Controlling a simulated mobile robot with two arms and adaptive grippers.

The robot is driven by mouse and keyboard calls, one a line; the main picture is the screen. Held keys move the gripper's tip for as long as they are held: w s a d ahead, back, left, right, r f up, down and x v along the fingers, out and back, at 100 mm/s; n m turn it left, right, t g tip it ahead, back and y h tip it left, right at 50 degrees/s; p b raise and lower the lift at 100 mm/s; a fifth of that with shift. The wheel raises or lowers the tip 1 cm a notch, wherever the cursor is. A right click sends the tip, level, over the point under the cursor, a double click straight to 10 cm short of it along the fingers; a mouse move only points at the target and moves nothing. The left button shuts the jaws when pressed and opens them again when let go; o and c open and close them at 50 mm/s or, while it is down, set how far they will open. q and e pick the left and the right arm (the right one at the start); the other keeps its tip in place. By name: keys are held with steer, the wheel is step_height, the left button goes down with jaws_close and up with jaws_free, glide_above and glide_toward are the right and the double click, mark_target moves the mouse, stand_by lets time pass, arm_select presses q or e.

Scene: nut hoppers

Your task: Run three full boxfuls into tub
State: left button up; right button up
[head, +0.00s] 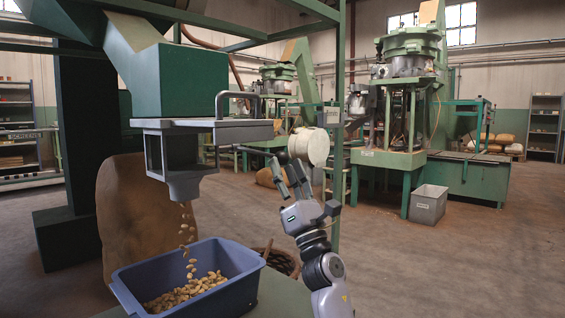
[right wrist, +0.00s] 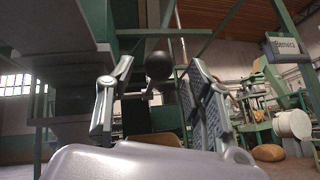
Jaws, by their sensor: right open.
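The green hopper (head: 172,80) stands at upper left. Tan nuts (head: 187,238) fall from the spout into the blue tub (head: 245,285), where a loose layer of nuts lies on the bottom. My right gripper (head: 286,163) is open and empty, to the right of and below the grey box. In the right wrist view a black ball knob (right wrist: 159,66) shows ahead, between the open fingers; contact cannot be told. My left gripper is out of view.
A bulging brown sack (head: 138,215) stands behind the tub. A green frame post (head: 339,120) rises behind my right arm. A white drum (head: 309,146) shows behind the gripper. A grey bin (head: 428,205) stands on open floor by green machines at right.

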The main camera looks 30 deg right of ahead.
steer(key=v, duration=0.9)
stand_by(0.6)
